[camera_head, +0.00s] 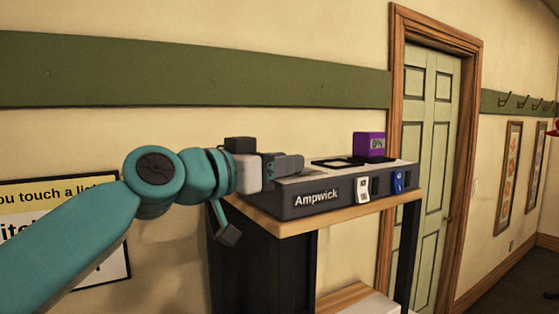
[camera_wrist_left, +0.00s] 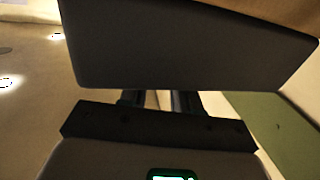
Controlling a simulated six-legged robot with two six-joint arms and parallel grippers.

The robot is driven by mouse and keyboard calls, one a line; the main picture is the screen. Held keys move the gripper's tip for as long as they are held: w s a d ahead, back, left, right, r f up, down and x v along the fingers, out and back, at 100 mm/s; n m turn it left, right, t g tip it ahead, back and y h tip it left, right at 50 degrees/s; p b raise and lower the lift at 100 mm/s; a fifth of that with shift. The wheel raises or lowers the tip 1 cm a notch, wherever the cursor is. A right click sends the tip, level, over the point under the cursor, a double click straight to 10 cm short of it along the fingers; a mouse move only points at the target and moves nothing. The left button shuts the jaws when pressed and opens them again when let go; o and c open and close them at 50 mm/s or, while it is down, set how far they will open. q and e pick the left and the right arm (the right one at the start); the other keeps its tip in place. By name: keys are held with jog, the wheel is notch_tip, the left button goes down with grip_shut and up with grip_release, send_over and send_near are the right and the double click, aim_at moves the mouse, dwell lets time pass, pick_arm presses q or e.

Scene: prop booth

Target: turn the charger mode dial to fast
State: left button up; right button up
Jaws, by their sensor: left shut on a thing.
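The charger is a dark grey box (camera_head: 310,197) with a light top edge and the name Ampwick on its front, on a wooden shelf top. My left gripper (camera_head: 288,165) is at the charger's left end, its grey fingers reaching over the top left corner. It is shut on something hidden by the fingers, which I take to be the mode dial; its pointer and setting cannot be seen. In the left wrist view a large dark slab (camera_wrist_left: 185,45) fills the top, and the gripper's fingers (camera_wrist_left: 160,98) run up behind its lower edge. My right gripper is not in view.
A purple block with digits (camera_head: 368,146) stands on the charger's back right. The wooden top (camera_head: 290,222) stands on dark legs against the wall. A pale green door (camera_head: 435,130) is right of it.

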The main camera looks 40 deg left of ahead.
pick_arm(q)
jog(key=shift+f, duration=0.15)
jog(key=o, duration=1.1)
jog(key=shift+c, duration=0.2)
jog(key=b+v, duration=0.5)
jog(key=v, duration=1.1)
jog(key=shift+b, duration=0.35)
jog(key=shift+s+d, duration=0.1)
jog(key=shift+d, duration=0.05)
